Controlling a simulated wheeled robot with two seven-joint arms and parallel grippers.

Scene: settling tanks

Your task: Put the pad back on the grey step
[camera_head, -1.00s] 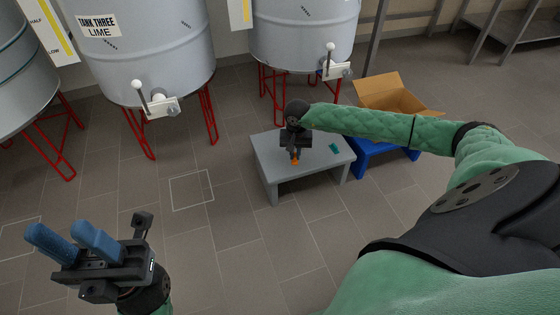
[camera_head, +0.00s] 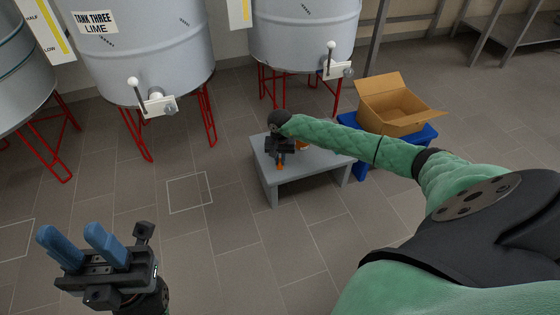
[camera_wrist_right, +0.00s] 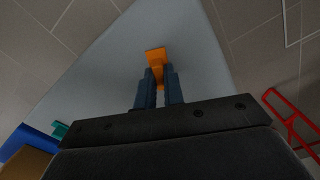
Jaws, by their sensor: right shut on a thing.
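The grey step (camera_head: 325,163) stands on the tiled floor in the middle of the head view. My right gripper (camera_head: 280,158) is over its left part, pointing down. In the right wrist view my right gripper (camera_wrist_right: 160,85) is shut on an orange piece (camera_wrist_right: 156,57), with the step's top (camera_wrist_right: 105,75) behind it. I cannot tell if that piece is the pad or if it touches the step. A small teal piece (camera_wrist_right: 60,130) shows at the step's edge in the wrist view; my arm hides it in the head view. My left gripper (camera_head: 78,243) is open and empty, at lower left.
A blue stand (camera_head: 428,133) with an open cardboard box (camera_head: 395,118) is right of the step. Tanks on red legs (camera_head: 140,135) stand behind, with white valve handles. The floor left of the step is clear, with a marked square (camera_head: 190,193).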

